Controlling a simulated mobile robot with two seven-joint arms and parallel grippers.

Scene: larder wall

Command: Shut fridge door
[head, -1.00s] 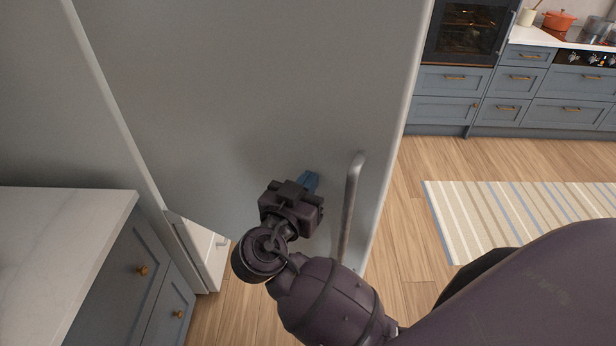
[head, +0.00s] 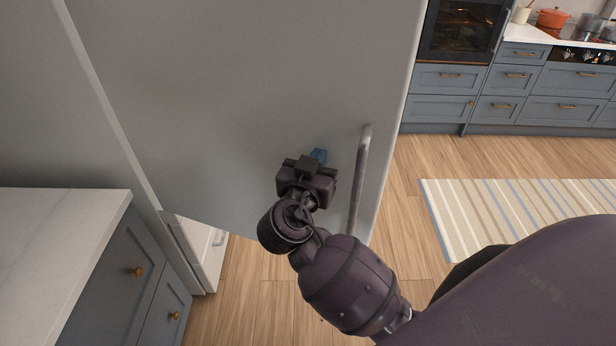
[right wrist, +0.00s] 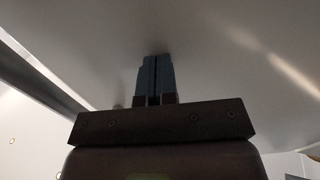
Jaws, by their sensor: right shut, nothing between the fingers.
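The fridge door (head: 250,90) is a large light-grey panel filling the upper middle of the head view. It stands ajar, swung out from the fridge body on the left. Its vertical bar handle (head: 360,180) is near its right edge. My right gripper (head: 319,156) is at the door's face, left of the handle, with its blue fingers pointing at the panel. In the right wrist view the fingers (right wrist: 155,78) are together and empty, their tips at or very near the grey surface; contact is hard to tell. My left gripper is not in view.
A white-topped counter (head: 60,225) with blue-grey drawers stands at the lower left. A white lower door or drawer front (head: 203,255) shows below the fridge door. A striped rug (head: 520,215) lies on the wooden floor at right. An oven (head: 460,30) stands beyond.

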